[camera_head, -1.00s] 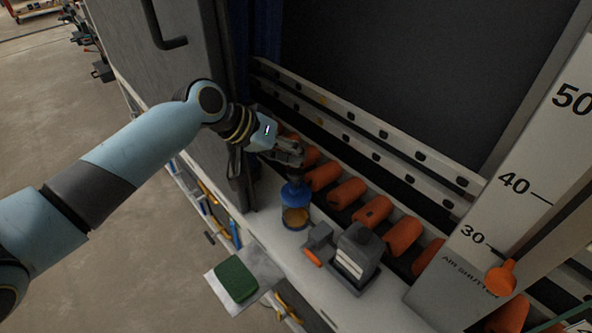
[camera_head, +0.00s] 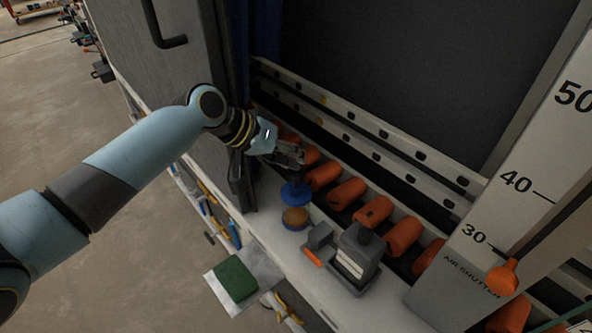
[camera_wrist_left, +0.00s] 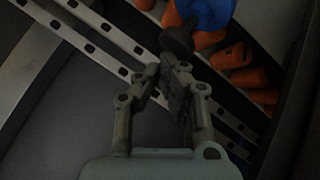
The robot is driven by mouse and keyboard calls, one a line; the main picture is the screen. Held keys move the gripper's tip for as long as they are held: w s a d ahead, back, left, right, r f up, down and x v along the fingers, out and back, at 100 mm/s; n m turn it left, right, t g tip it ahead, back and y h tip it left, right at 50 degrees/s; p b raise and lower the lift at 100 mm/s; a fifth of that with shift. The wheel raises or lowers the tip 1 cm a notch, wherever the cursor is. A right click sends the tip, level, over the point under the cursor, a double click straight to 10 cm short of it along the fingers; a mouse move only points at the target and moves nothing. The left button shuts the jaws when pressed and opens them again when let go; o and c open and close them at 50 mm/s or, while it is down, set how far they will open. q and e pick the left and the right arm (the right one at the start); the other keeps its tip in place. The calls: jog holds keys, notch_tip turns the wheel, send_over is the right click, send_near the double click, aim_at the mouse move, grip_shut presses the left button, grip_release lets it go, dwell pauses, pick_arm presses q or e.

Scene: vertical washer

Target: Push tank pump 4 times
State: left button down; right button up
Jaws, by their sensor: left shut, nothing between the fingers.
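The tank (camera_head: 295,215) is a small amber bottle with a blue top, on the white ledge in the head view. Its dark pump knob (camera_head: 295,177) sticks up from the blue top. My left gripper (camera_head: 297,156) is shut and empty, just above the knob; the head view does not show clearly whether they touch. In the left wrist view the dark knob (camera_wrist_left: 177,40) and blue top (camera_wrist_left: 207,13) lie just beyond the closed fingertips (camera_wrist_left: 168,74). My right gripper is not in view.
A row of orange rollers (camera_head: 347,193) runs behind the tank. A grey block-shaped device (camera_head: 358,253) stands on the ledge to the right. A green pad (camera_head: 235,279) lies below at the left. A scale panel (camera_head: 520,180) rises at the right.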

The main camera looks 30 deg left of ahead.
pick_arm(q)
jog(key=shift+s+f+b, duration=0.1)
jog(key=shift+f+b, duration=0.7)
jog(key=shift+f, duration=0.45)
dwell(0.7)
jog(key=shift+r, duration=0.15)
jog(key=shift+r+p, duration=1.6)
jog(key=shift+p, duration=0.2)
jog(key=shift+r, duration=0.1)
notch_tip(320, 180, up, 5)
jog(key=p, duration=0.5)
dwell(0.9)
